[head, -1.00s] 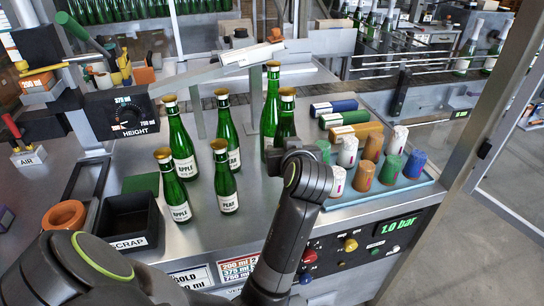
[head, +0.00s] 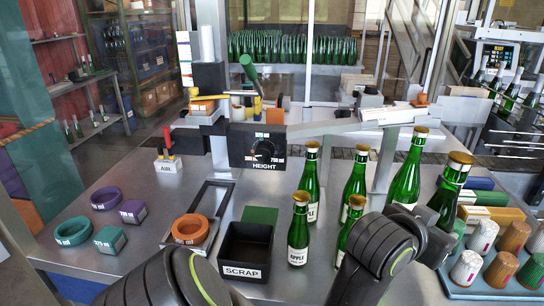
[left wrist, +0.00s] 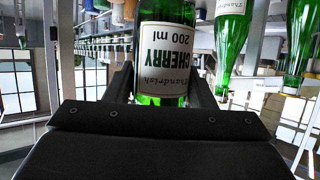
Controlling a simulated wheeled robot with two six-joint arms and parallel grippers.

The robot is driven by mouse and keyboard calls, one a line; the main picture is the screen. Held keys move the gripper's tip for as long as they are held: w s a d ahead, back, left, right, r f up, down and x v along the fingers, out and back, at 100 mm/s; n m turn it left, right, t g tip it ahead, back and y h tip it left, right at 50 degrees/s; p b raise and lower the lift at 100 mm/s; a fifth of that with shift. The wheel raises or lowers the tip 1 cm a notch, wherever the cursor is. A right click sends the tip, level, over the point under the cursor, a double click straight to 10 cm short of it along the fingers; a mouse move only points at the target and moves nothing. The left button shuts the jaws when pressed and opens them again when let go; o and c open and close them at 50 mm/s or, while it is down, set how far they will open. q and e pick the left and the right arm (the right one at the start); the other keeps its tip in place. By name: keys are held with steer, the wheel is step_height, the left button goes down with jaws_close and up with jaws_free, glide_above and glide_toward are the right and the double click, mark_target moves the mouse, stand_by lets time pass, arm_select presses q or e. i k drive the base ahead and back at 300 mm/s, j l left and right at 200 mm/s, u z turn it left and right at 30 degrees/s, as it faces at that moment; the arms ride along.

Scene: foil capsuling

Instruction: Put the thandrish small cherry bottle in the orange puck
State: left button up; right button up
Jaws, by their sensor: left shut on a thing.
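The small cherry bottle (head: 448,193), green with a gold cap, stands slightly tilted at the right in the head view. In the left wrist view its label, upside down, reads Thandrish Cherry 200 ml (left wrist: 165,50). My left gripper (left wrist: 162,90) is shut on it, with a dark finger on each side. In the head view my arm hides the bottle's lower part, so I cannot tell whether its base touches the table. The orange puck (head: 190,231), an open ring, sits at the front of a dark-railed frame, well left of the bottle. My right gripper is out of view.
Large and small apple (head: 298,232) and pear (head: 355,178) bottles and a large cherry bottle (head: 408,172) stand between. The black scrap bin (head: 246,265) is right of the puck. Green (head: 73,231) and purple (head: 106,198) rings lie left. Capsules (head: 502,269) stand on a blue tray.

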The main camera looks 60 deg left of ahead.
mark_target(192, 231)
steer(key=k+j, duration=0.35)
steer(key=j, duration=0.2)
steer(key=k+j, duration=0.75)
steer(key=j, duration=0.3)
